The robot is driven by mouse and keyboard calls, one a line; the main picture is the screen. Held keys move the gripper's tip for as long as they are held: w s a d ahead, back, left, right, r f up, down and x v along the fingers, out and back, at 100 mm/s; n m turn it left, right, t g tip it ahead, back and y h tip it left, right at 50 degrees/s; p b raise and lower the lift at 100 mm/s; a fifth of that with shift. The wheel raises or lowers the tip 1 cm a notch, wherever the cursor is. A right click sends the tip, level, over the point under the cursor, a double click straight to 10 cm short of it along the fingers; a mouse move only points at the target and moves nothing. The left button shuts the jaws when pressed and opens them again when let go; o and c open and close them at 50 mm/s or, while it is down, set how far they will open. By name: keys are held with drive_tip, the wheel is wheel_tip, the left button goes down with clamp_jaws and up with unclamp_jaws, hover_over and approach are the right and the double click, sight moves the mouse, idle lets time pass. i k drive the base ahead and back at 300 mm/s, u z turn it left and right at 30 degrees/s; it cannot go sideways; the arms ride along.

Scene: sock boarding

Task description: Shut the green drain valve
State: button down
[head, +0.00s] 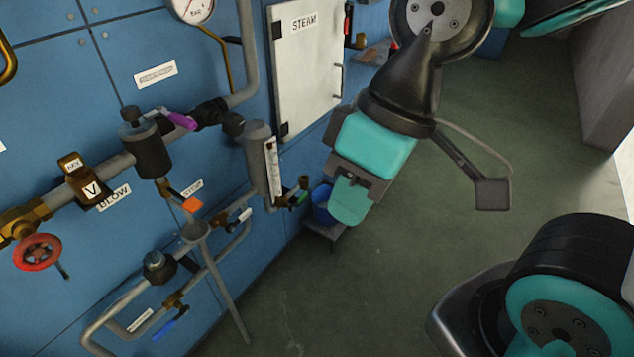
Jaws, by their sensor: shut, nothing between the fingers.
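The drain valve is a small brass-coloured valve with a green lever (299,199), at the foot of the grey cylinder with a gauge strip on the blue panel. The lever is small in this view and its exact angle is hard to tell. My gripper (350,203), with teal fingers, is shut and empty. It appears just right of the valve, pointing down, with a gap between them in the picture. The inner faces of the fingers are hidden.
A blue bucket (323,204) stands on a low stand below the valve, partly behind my gripper. Pipes, a purple lever (178,119), an orange lever (193,205), a blue lever (170,329) and a red handwheel (37,253) are left. Floor at right is clear.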

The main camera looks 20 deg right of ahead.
sight(292, 208)
drive_tip(key=z, duration=0.4)
drive_tip(key=i, duration=1.1)
drive_tip(key=u, duration=0.8)
